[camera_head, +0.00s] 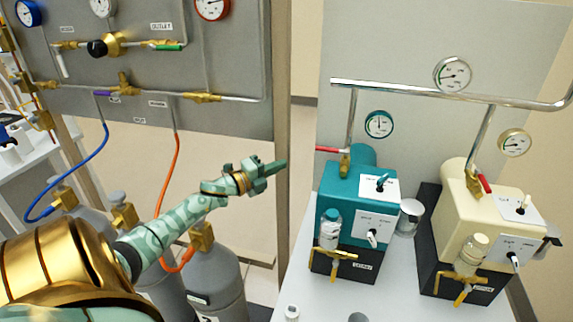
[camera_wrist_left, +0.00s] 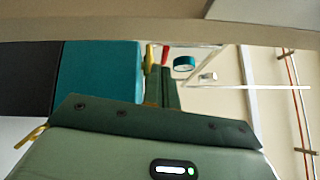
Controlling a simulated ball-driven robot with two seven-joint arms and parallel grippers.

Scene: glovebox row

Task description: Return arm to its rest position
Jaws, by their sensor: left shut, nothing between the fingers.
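My left arm comes in from the lower left in the head view, patterned green with gold bands. My left gripper (camera_head: 276,166) is shut and empty, in the air left of the teal pump unit (camera_head: 343,203), with a gap between them. In the left wrist view the closed fingers (camera_wrist_left: 169,88) point away past the teal unit (camera_wrist_left: 98,77). Nothing is between the fingers. My right gripper is in neither view.
A cream pump unit (camera_head: 465,230) stands right of the teal one on a white bench (camera_head: 395,285). Grey gas cylinders (camera_head: 215,280) with blue and orange hoses stand below a grey gauge panel (camera_head: 225,70). A horizontal pipe (camera_head: 400,90) runs above the pumps.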

